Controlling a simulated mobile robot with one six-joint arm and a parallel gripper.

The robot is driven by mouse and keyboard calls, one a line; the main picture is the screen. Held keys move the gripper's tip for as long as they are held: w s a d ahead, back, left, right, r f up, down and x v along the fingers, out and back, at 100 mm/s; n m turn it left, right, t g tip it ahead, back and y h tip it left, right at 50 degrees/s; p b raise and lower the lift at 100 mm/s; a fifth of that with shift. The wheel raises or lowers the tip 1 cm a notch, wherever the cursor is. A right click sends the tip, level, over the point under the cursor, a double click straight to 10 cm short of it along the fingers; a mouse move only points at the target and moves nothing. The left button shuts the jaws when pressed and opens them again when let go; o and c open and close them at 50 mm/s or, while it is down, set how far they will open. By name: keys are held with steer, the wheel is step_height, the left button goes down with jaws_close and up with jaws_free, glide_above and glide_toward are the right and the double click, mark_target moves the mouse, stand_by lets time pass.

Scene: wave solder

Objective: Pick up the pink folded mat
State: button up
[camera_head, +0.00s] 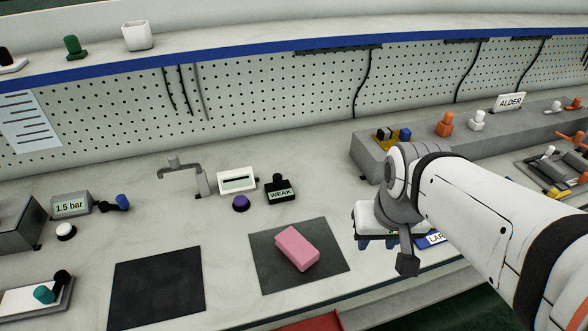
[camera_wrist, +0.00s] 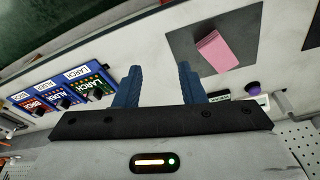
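The pink folded mat (camera_head: 297,248) is a small pink block lying on a dark square pad (camera_head: 331,264) on the bench. It also shows in the wrist view (camera_wrist: 217,50), beyond the right finger and apart from it. My gripper (camera_wrist: 155,82) has two blue fingers spread apart with nothing between them. In the head view my arm comes in from the right. My gripper (camera_head: 378,244) is there to the right of the mat, with its fingertips partly hidden beneath the wrist.
A second black pad (camera_head: 156,287) lies left. Behind the mat are a WEAK sign block (camera_head: 280,190), a purple knob (camera_head: 241,203), a white display (camera_head: 237,180) and a grey tap-like post (camera_head: 201,181).

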mark_target(297, 243)
steer(key=shift+s, duration=0.15)
